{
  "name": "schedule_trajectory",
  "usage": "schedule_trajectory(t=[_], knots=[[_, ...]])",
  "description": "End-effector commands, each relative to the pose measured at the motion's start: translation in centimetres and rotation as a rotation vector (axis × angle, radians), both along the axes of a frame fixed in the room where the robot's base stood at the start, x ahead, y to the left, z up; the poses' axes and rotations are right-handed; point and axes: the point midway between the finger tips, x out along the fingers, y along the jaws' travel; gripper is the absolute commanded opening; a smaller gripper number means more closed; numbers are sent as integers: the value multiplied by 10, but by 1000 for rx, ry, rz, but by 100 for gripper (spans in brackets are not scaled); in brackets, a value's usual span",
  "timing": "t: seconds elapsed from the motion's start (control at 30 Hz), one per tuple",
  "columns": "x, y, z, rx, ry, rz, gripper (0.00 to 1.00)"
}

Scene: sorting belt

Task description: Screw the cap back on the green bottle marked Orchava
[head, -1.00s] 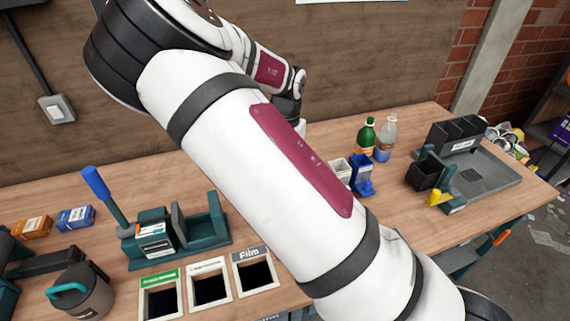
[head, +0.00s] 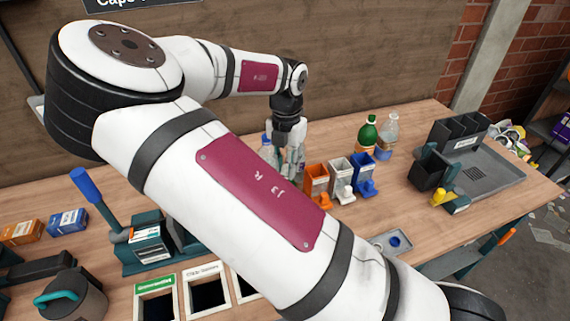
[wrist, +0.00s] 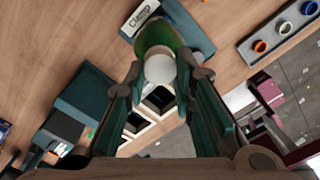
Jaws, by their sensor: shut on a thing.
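My gripper (head: 290,165) hangs pointing down over the middle of the table, its lower part partly hidden by my own arm in the head view. In the wrist view its two teal fingers are shut on a round white cap (wrist: 159,70). A green bottle (wrist: 165,36) shows directly behind the cap, seen from above. Whether the cap sits on its neck or is apart from it I cannot tell. Its label is not readable.
Orange (head: 317,181), white (head: 341,178) and blue (head: 363,172) dispensers stand right of my gripper. A clear bottle (head: 390,128) stands behind them. A tray of caps (wrist: 278,27) lies at the right in the wrist view. Bin openings (head: 207,291) line the front edge.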

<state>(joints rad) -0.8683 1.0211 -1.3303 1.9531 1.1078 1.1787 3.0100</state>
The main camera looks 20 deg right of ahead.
Motion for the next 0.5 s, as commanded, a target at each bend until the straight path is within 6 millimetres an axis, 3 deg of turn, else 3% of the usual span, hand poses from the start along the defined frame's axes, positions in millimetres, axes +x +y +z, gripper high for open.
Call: schedule_trajectory(t=[0.5], knots=[[1,-2,-5,-4,8,-75,0]])
